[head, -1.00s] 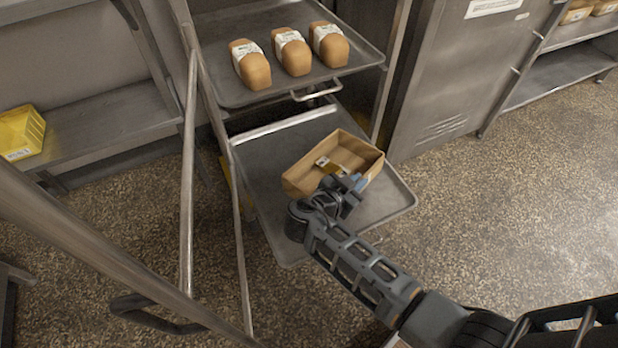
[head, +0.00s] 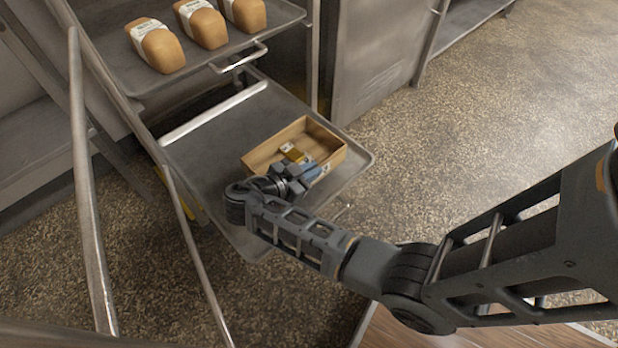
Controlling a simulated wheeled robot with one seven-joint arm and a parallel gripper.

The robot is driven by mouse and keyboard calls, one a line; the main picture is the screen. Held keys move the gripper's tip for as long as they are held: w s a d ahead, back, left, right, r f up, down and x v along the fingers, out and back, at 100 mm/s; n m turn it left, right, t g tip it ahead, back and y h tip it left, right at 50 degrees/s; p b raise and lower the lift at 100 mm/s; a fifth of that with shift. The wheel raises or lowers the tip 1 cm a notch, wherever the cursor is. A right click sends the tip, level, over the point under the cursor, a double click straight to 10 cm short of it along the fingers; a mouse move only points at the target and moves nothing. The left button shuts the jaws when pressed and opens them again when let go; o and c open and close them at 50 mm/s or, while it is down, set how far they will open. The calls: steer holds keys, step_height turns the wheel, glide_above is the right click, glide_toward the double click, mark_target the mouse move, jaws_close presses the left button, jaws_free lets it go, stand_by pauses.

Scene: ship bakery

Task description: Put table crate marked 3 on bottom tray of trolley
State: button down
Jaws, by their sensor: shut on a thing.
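A tan, open-topped crate (head: 262,157) is over the front right part of the trolley's bottom tray (head: 205,170), seemingly upright. I cannot tell whether it rests on the tray or hangs just above it. A small yellow and white item (head: 295,153) shows inside the crate. No number can be read on the crate from here. My gripper (head: 300,175) is shut on the crate's near wall and hides part of that wall. The trolley's upper tray (head: 122,75) holds three wrapped loaves (head: 160,48).
The bottom tray is pulled out, with bare room at its left and back. Slim metal trolley posts (head: 85,190) stand to the left. A steel cabinet (head: 378,55) is behind on the right. Speckled floor (head: 480,120) is open to the right.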

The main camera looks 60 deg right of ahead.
step_height(320, 180, down, 3)
steer(key=shift+f+b, duration=0.1)
steer(key=shift+b, duration=0.45)
steer(key=c, duration=1.2)
jaws_free()
steer(key=shift+p+v, duration=0.7)
steer(key=shift+v, duration=3.05)
